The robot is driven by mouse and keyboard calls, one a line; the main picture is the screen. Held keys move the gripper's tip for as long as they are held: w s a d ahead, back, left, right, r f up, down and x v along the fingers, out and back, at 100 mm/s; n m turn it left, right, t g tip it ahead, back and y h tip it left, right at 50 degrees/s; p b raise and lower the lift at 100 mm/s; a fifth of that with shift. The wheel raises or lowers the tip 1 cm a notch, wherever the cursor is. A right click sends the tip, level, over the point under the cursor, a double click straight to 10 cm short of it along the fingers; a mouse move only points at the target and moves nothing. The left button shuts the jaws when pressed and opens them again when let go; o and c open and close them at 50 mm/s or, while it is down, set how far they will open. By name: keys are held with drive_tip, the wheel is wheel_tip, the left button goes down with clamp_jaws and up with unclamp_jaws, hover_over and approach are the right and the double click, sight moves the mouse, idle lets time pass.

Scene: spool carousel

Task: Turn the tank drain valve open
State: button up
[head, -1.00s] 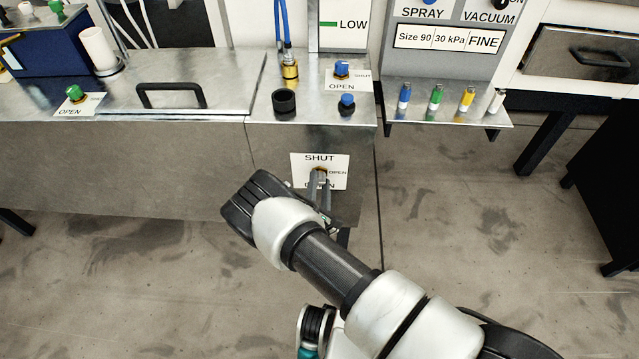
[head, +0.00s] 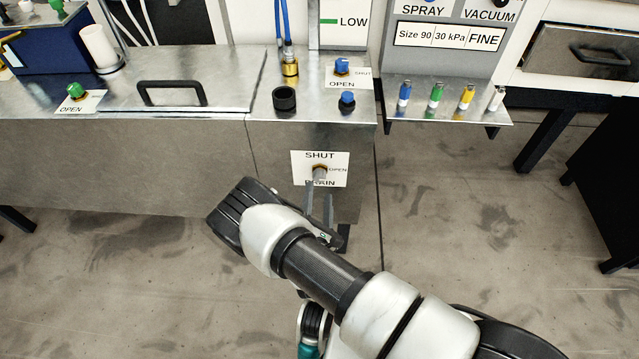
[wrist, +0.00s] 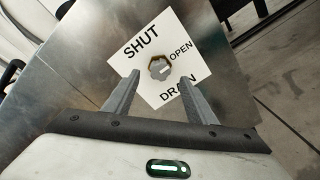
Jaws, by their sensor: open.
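The drain valve is a small grey faceted knob (head: 320,173) with a brass collar, on a white plate (head: 298,172) on the tank's front. The plate reads SHUT above, OPEN at right and DRAIN below. In the wrist view the knob (wrist: 160,69) carries a short white mark that seems to lie roughly along the OPEN direction; it is small and hard to read. My gripper (head: 319,195) is open and empty, just in front of and below the knob. In the wrist view the knob shows between and beyond the fingertips, apart from them.
On the tank top (head: 205,120) are a black handle, a black ring (head: 284,100), a blue knob (head: 347,102) and another blue valve (head: 341,66) with its own plate. A shelf (head: 450,116) at right holds several coloured pegs. Floor in front is clear.

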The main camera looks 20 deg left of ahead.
drive_tip(key=v, duration=1.1)
drive_tip(key=shift+s+p, duration=0.2)
drive_tip(key=shift+p, duration=0.1)
